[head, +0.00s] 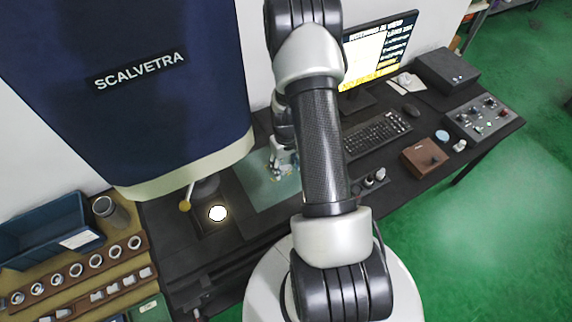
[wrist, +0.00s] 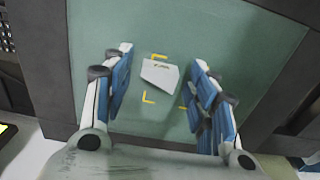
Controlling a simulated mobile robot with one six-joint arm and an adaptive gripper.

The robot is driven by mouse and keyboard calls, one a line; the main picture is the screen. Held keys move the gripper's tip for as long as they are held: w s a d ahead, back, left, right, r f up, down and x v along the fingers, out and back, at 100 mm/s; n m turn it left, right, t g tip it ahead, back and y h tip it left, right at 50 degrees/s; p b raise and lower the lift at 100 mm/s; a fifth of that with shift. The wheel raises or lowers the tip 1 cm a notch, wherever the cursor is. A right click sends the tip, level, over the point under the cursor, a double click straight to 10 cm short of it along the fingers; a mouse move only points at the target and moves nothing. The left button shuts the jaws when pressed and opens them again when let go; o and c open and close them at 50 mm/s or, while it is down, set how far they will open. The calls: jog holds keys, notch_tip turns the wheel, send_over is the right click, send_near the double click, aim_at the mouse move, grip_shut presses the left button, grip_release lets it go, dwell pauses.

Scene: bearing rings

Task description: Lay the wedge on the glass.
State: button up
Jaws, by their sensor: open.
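The wedge is a small pale grey block (wrist: 160,74) with a slanted edge and a tiny dark marking. In the wrist view it lies on the green mat (wrist: 235,40) among yellow corner marks. My gripper (wrist: 161,60) is open, with one finger on each side of the wedge and visible gaps between. In the head view my gripper (head: 281,168) is over the mat, partly behind my arm, and the wedge cannot be made out clearly. The glass appears to be the bright round lit spot (head: 217,213) on the dark stage under the blue SCALVETRA machine.
The blue machine (head: 160,110) overhangs the stage. A keyboard (head: 375,134), a brown block (head: 424,157) and a control box (head: 480,118) stand right on the dark table. A rack of rings (head: 75,270) and a blue bin (head: 45,235) are at left.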

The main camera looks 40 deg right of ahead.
aim_at(286, 168)
notch_tip(286, 168, up, 12)
jog(key=shift+r+p, duration=0.2)
jog(key=shift+p, duration=0.25)
jog(key=shift+s+f, duration=0.1)
dwell(0.5)
